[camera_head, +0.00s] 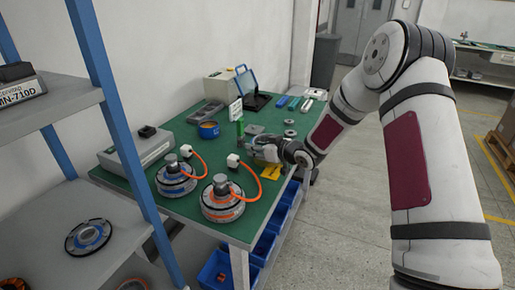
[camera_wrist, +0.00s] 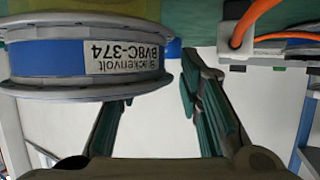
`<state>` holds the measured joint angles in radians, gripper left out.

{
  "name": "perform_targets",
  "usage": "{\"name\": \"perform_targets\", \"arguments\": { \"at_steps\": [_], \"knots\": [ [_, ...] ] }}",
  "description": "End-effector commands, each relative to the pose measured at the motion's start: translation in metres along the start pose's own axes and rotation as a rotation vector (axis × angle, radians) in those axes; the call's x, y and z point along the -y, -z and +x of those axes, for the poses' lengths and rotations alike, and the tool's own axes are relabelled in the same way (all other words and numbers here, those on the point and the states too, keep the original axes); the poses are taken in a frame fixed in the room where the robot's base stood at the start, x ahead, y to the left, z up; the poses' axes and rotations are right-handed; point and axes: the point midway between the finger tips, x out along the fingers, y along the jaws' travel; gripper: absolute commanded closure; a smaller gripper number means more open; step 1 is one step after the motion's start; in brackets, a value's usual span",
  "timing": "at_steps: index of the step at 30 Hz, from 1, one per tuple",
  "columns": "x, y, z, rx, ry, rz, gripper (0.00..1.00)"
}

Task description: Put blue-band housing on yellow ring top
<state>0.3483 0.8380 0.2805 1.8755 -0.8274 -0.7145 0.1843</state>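My gripper (camera_head: 256,147) is low over the bench, to the right of the housing. In the wrist view its two fingers (camera_wrist: 155,100) are apart, with nothing between them. I cannot clearly pick out a yellow ring top.
A blue-marked motor (camera_head: 176,180) and an orange-marked motor (camera_head: 222,203) stand at the bench's near end, with orange cables and white connectors (camera_head: 232,160). A yellow card (camera_head: 271,172) lies near my gripper. A green-and-white upright piece (camera_head: 237,113) stands behind. A shelf (camera_head: 60,195) is at left.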

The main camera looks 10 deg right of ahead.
Motion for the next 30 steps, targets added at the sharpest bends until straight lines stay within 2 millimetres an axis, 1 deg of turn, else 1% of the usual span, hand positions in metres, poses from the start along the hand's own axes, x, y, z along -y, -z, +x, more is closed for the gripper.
{"name": "perform_targets", "arguments": {
  "at_steps": [4,8,15,21,25,30],
  "knots": [
    [-0.001,0.001,-0.004,0.000,-0.001,0.000,0.67],
    [-0.001,0.002,-0.020,0.000,-0.001,0.000,0.67],
    [-0.001,0.002,-0.070,0.001,-0.002,0.000,0.67],
    [-0.001,0.002,-0.103,0.000,-0.002,0.000,0.67],
    [-0.001,0.001,-0.116,0.000,-0.002,0.000,0.67],
    [0.000,0.001,-0.121,0.001,0.000,0.000,0.67]
  ]
}}
